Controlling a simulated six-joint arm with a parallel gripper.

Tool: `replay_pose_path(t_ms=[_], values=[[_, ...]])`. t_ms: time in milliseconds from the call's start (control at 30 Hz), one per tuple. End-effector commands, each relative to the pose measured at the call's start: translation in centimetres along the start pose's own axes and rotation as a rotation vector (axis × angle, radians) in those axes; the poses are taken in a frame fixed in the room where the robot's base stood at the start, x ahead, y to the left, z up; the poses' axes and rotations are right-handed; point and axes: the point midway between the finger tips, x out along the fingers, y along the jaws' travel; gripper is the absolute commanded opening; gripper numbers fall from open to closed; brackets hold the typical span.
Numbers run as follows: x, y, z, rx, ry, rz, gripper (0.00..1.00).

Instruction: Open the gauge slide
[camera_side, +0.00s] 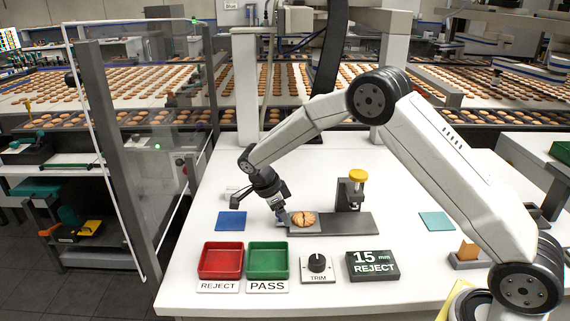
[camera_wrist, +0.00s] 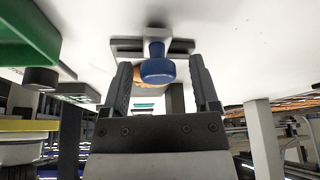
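The gauge is a dark grey base (camera_side: 345,222) with an upright block and a yellow knob (camera_side: 357,175) on top. A round biscuit (camera_side: 303,218) lies on a grey plate at the left end of the base. My gripper (camera_side: 281,218) is low at that left end, beside the biscuit. In the wrist view my gripper (camera_wrist: 160,62) is open, with a blue knob (camera_wrist: 157,70) between its fingers and a gap on each side. The biscuit (camera_wrist: 199,75) shows partly behind the knob. I cannot clearly make out the blue knob in the side view.
A red tray (camera_side: 221,245) labelled REJECT and a green tray (camera_side: 268,245) labelled PASS stand in front. A blue square (camera_side: 231,221) lies left of my gripper.

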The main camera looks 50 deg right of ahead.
Motion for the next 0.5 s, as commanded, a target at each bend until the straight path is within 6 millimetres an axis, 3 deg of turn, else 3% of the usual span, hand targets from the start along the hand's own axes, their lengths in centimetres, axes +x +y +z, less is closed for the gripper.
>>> replay_pose_path(t_ms=[267, 500], values=[[-0.3, 0.1, 0.0, -0.001, 0.001, 0.001, 0.78], [-2.5, 0.0, 0.1, -0.001, -0.001, -0.002, 0.78]])
